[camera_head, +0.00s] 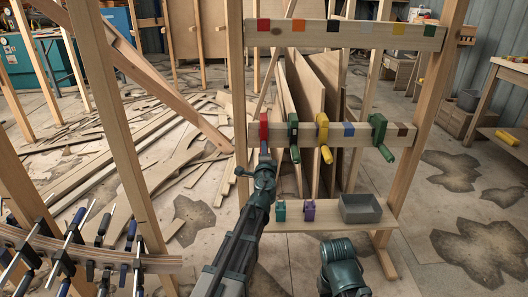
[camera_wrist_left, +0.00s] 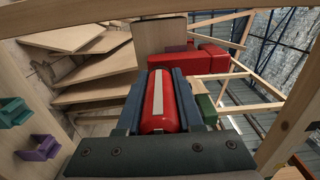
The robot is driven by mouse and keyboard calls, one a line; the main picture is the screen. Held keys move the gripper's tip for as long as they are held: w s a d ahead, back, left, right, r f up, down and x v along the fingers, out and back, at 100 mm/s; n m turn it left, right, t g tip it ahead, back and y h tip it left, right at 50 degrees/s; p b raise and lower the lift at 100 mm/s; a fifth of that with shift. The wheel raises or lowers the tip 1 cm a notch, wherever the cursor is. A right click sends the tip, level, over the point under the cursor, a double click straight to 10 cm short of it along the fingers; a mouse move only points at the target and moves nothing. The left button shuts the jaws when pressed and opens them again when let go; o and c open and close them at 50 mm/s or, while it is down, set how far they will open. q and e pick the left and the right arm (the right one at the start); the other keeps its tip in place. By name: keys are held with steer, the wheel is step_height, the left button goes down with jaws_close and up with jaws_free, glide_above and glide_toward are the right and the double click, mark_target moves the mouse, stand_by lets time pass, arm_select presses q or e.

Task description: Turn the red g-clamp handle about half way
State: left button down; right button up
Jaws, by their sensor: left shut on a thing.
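The red g-clamp (camera_head: 263,127) hangs at the left end of the lower rail, under the red colour square of the upper rail. My left gripper (camera_head: 264,154) reaches up to it from below. In the left wrist view the red handle (camera_wrist_left: 158,105), with a white stripe along it, sits between the two fingers of my left gripper (camera_wrist_left: 175,100). The fingers are shut on it. The red clamp body (camera_wrist_left: 205,60) shows beyond the fingers. My right gripper is not in view; only a dark part of my right arm shows at the bottom.
Green (camera_head: 293,140), yellow (camera_head: 323,138) and another green clamp (camera_head: 380,137) hang further right on the lower rail (camera_head: 350,133). A shelf below holds a teal clamp (camera_head: 281,211), a purple clamp (camera_head: 309,210) and a grey bin (camera_head: 361,209). Wooden posts stand at both sides.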

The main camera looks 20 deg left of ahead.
arm_select(q)
steer(key=c, duration=0.5)
jaws_free()
steer(key=shift+c, duration=0.2)
steer(key=v, duration=1.4)
